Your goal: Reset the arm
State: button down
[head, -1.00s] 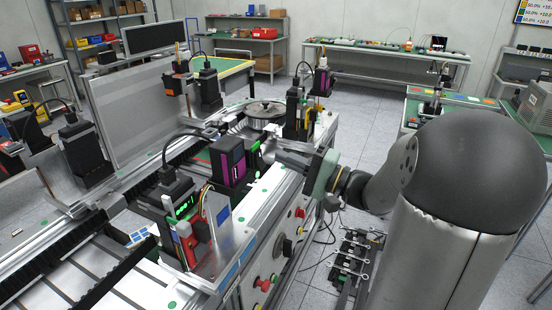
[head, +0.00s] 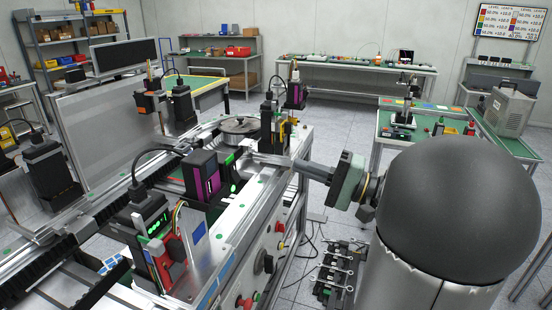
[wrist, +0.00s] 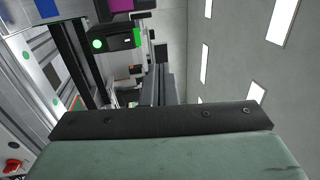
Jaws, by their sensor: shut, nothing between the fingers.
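My gripper (head: 252,160) is at the end of my arm in the head view, shut and empty. Its green-grey body is at the right and its grey fingers point left, over the near edge of the profile-frame machine (head: 235,240). In the picture the tips lie just right of the black and purple device (head: 203,178) and in front of the round metal disc (head: 240,127). I cannot tell the exact gap to the machine. In the wrist view the fingers (wrist: 158,84) reach forward from the dark bar, with nothing held.
A black device with green lights (head: 142,218) and red parts stands on the machine's near side. Black upright devices (head: 272,122) stand close behind the fingers. A rack of metal tools (head: 335,272) is on the floor. Open floor lies between the machine and the back bench (head: 360,66).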

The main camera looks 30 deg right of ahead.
jog(key=s+a+f+n+g+h, duration=0.1)
jog(key=s+a+f+n+g, duration=0.1)
jog(key=a+f+g, duration=0.55)
jog(key=s+a+f+n+g+h, duration=0.15)
jog(key=a+f+g, duration=0.25)
jog(key=a, duration=0.6)
jog(key=s+f+n+g+h, duration=0.3)
jog(key=s+f+n+h, duration=0.3)
jog(key=s+f+h, duration=0.4)
jog(key=shift+s+a+h, duration=0.15)
jog(key=shift+a+h, duration=0.05)
jog(key=shift+h, duration=0.15)
jog(key=shift+n, duration=0.25)
